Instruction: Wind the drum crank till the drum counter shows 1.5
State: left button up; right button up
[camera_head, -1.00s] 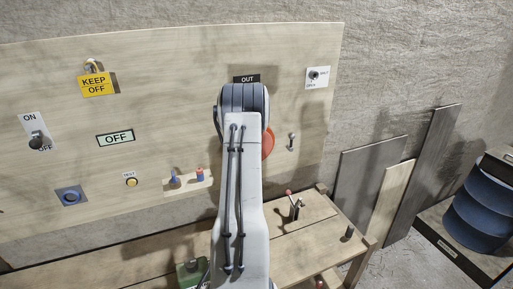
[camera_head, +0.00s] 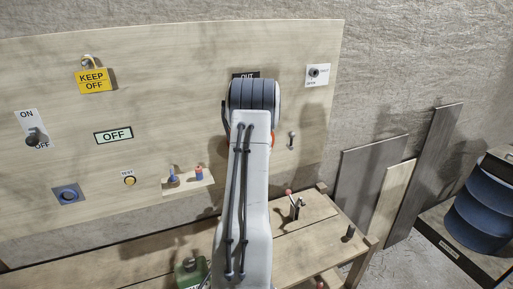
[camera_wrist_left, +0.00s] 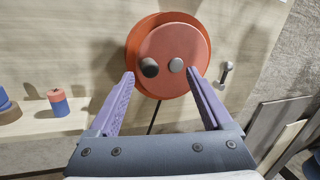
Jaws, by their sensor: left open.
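The drum is a red-orange round disc (camera_wrist_left: 170,55) on the panel in the left wrist view. Its face carries a dark round knob (camera_wrist_left: 149,67) left of centre and a grey metal stud (camera_wrist_left: 176,65) near the middle. My left gripper (camera_wrist_left: 161,75) is open, its purple fingers pointing at the disc with the knob and stud between the tips. Contact cannot be told. In the head view my left arm hides the gripper and nearly all of the drum; only a thin orange edge (camera_head: 273,141) shows. No drum counter reading is visible. My right gripper is not in view.
A small lever (camera_head: 291,139) sits right of the drum. Red and blue pegs (camera_head: 199,173) stand on a ledge to the left. A wooden bench (camera_head: 300,240) with a red-tipped lever is below.

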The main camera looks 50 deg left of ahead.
pick_arm(q)
jog(key=m+g+b, duration=0.3)
jog(key=m+b, duration=0.4)
jog(key=m, duration=0.3)
jog(key=m+g+y+b, duration=0.1)
jog(key=m+g+b, duration=0.3)
jog(key=m+b, duration=0.4)
jog(key=m+g+y+b, duration=0.1)
jog(key=m+g+b, duration=0.2)
jog(key=m+b, duration=0.4)
jog(key=shift+w+m+g+b, duration=0.15)
jog(key=shift+m+g+b, duration=0.2)
jog(key=shift+m, duration=2.65)
jog(key=shift+a, duration=0.1)
